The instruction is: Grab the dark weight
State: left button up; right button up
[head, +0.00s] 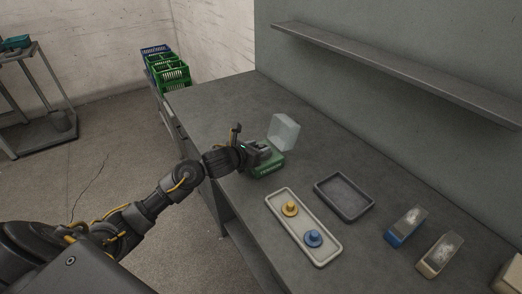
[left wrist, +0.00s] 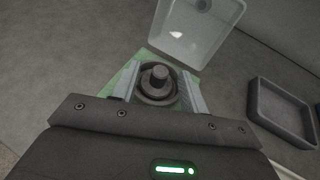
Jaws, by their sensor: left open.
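The dark weight (left wrist: 159,78), round with a knob on top, sits on the green device (left wrist: 117,76) in the left wrist view. In the head view the green device (head: 266,171) stands on the grey bench, and my gripper hides the weight there. My left gripper (head: 262,153) is over the device. In the left wrist view its two fingers (left wrist: 160,92) are apart, one on each side of the weight. I cannot tell whether they touch it. My right gripper is out of view.
A clear raised cover (head: 284,132) stands just behind the device. A pale tray (head: 318,262) holds a yellow weight (head: 290,209) and a blue weight (head: 313,239). A dark tray (head: 344,215) is empty. Blue and tan boxes (head: 407,226) stand farther right. A shelf (head: 400,75) hangs above.

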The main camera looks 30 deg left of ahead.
pick_arm(q)
jog(key=c, duration=0.9)
grip_shut()
jog(key=shift+r, duration=0.1)
